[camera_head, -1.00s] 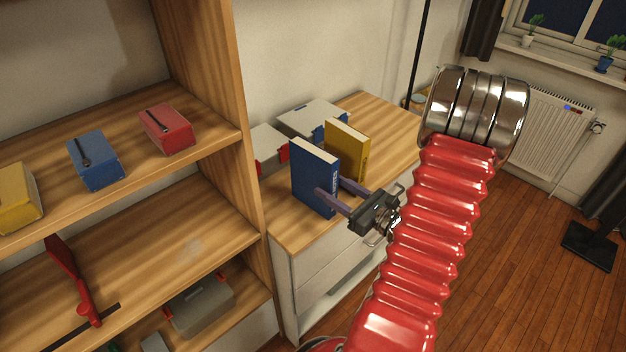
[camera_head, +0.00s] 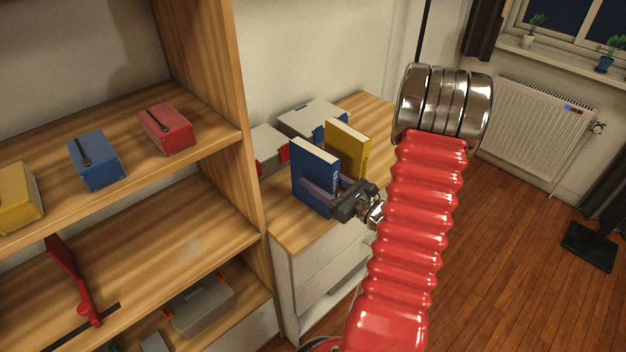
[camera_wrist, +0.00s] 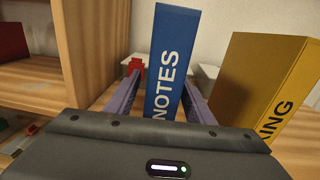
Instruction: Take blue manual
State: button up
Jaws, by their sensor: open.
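The blue manual (camera_head: 314,172) stands upright on the wooden top of a white cabinet. In the wrist view its spine (camera_wrist: 171,62) reads "NOTES" and sits between my two fingers. My gripper (camera_head: 322,190) is open, with one finger on each side of the book in the wrist view. A small gap shows on the left side of the spine; I cannot tell whether the right finger touches it. The lower end of the spine is hidden behind my gripper body.
A yellow book (camera_head: 348,148) stands close to the right of the blue one and also shows in the wrist view (camera_wrist: 262,78). Grey cases (camera_head: 312,118) lie behind. A wooden shelf (camera_head: 222,150) rises to the left, holding small coloured boxes. Open floor lies at the right.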

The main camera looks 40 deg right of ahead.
aim_at(311, 174)
jog(key=shift+w+a, duration=0.1)
jog(key=shift+w, duration=1.4)
grip_shut()
